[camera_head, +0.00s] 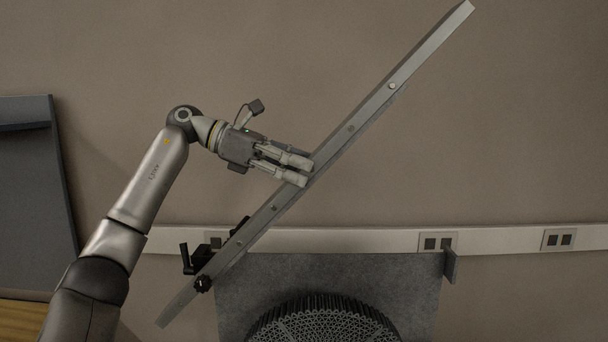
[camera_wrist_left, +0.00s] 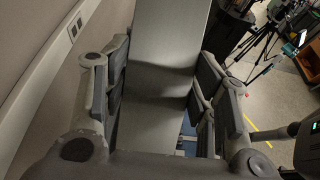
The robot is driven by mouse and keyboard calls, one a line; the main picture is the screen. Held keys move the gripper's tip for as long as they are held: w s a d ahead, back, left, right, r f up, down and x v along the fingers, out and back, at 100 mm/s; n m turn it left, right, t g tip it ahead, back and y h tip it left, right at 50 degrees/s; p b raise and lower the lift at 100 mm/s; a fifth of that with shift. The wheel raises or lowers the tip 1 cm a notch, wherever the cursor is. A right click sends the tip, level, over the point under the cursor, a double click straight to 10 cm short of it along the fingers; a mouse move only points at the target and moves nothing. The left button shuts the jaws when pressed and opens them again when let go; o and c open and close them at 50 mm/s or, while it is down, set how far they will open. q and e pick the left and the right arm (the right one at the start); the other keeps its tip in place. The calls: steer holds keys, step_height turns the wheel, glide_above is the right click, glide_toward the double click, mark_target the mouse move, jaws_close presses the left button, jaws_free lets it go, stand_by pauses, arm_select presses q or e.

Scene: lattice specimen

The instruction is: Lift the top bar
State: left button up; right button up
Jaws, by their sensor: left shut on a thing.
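The top bar (camera_head: 365,112) is a long grey metal bar with bolts along it. In the head view it slants steeply from the lower left to the upper right. My left gripper (camera_head: 305,171) is shut on the bar near its middle, coming from the left. In the left wrist view the bar (camera_wrist_left: 165,100) runs between the finger pads of my left gripper, with fingers on both sides. Black clamp knobs (camera_head: 198,262) show at the bar's lower end; whether they touch the bar I cannot tell. My right gripper is not in view.
A round lattice specimen (camera_head: 325,322) stands in front of a grey plate (camera_head: 400,278) at the bottom. A dark cabinet (camera_head: 30,200) is at the left. Socket trunking (camera_head: 500,240) runs along the wall. The left wrist view shows a tripod (camera_wrist_left: 268,38) at the right.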

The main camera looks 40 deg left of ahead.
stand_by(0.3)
arm_select(q)
steer(key=o, duration=1.5)
steer(key=shift+c, duration=0.2)
steer(key=v, duration=1.2)
